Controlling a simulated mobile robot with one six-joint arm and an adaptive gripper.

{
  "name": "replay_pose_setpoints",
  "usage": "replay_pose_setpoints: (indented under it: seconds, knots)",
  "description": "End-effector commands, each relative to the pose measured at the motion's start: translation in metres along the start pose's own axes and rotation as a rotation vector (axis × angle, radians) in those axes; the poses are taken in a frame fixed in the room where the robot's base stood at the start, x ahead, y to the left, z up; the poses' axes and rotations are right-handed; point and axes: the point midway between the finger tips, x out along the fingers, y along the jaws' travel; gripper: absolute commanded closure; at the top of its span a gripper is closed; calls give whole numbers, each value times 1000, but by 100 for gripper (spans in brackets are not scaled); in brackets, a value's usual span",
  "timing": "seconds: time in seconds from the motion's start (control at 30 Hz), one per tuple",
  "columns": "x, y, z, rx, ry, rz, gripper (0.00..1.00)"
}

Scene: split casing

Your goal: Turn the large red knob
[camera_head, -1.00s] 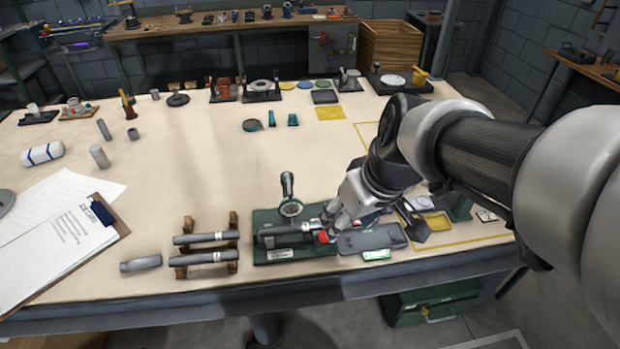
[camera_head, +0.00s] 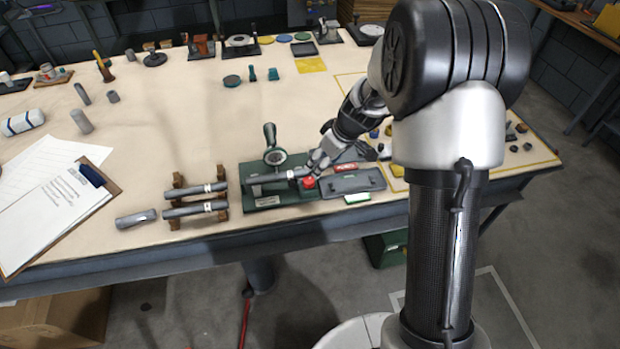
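The large red knob (camera_head: 309,182) sits at the right end of a dark green fixture (camera_head: 290,199) near the table's front edge. My gripper (camera_head: 312,171) is at the knob, reaching down from the upper right. Its fingertips are beside or on the knob; I cannot tell whether they touch it. The fingers are too small to show whether they are open or shut.
A grey case (camera_head: 353,182) lies just right of the knob. A wooden rack (camera_head: 179,193) with two grey cylinders stands left of the fixture. A loose cylinder (camera_head: 136,218) and a clipboard (camera_head: 60,215) lie further left. The middle of the table (camera_head: 200,130) is clear.

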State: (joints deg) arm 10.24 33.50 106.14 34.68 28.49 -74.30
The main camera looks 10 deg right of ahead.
Motion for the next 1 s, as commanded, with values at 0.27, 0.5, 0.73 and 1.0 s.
replay_pose_setpoints:
  seconds: [0.27, 0.5, 0.73, 1.0]
  knots:
    - [66, -1, 2, 0, -2, -3, 49]
    - [107, -1, 1, 1, -2, -2, 49]
    - [122, -1, 0, 1, 0, -1, 49]
    - [123, -1, 0, 1, 0, 0, 49]
